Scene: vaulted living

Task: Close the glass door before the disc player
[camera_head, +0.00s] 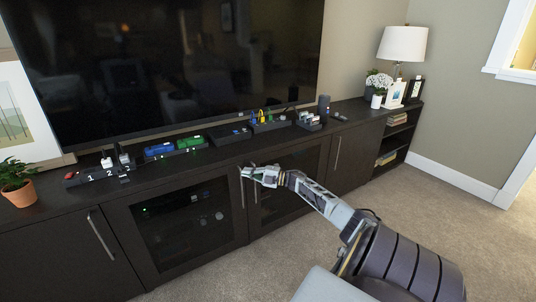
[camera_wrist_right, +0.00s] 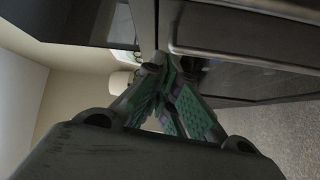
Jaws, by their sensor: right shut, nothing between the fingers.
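A dark-framed glass door (camera_head: 158,262) covers the left-middle bay of the low cabinet. Behind its glass, dark devices (camera_head: 185,202) with small green lights show dimly; I cannot tell which is the disc player. The door looks flush or nearly flush with the cabinet front; a small gap cannot be ruled out. A second glass door (camera_head: 288,185) is to its right, and upright bar handles stand where the two meet. My right gripper (camera_head: 246,172) is shut and empty at the top of these handles, close to the door fronts. Its fingers also meet in the wrist view (camera_wrist_right: 165,62). My left gripper is out of view.
The cabinet top (camera_head: 222,156) holds power strips, small devices, a potted plant (camera_head: 14,180) and a lamp (camera_head: 402,45). A large television (camera_head: 170,60) stands behind them. Open shelves (camera_head: 392,150) end the cabinet at the right. The carpet (camera_head: 455,215) in front is clear.

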